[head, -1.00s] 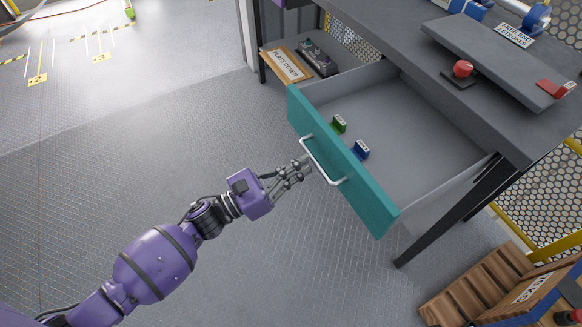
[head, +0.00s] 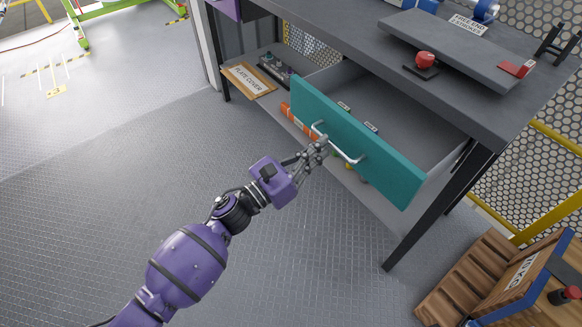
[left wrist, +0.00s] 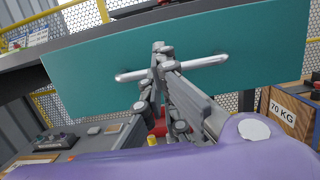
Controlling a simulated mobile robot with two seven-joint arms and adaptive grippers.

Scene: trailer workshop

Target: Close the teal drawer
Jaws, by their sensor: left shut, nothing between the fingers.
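The teal drawer (head: 385,160) is part-way out of the grey workbench. Its teal front also spans the left wrist view (left wrist: 100,62). A silver bar handle (head: 346,155) runs across the front, and it also shows in the left wrist view (left wrist: 205,62). My left gripper (head: 322,144) is shut and empty, with its fingertips at the handle near its left part. In the left wrist view the fingers (left wrist: 162,52) overlap the bar; I cannot tell whether they touch it. Two small labelled items show inside the drawer (head: 420,130). My right gripper is not in view.
The workbench top (head: 345,22) carries a red button (head: 425,60) and a sloped grey plate. A lower shelf holds a plate cover sign (head: 248,80) and orange items. Wooden crates (head: 480,272) stand at lower right. Floor to the left is clear.

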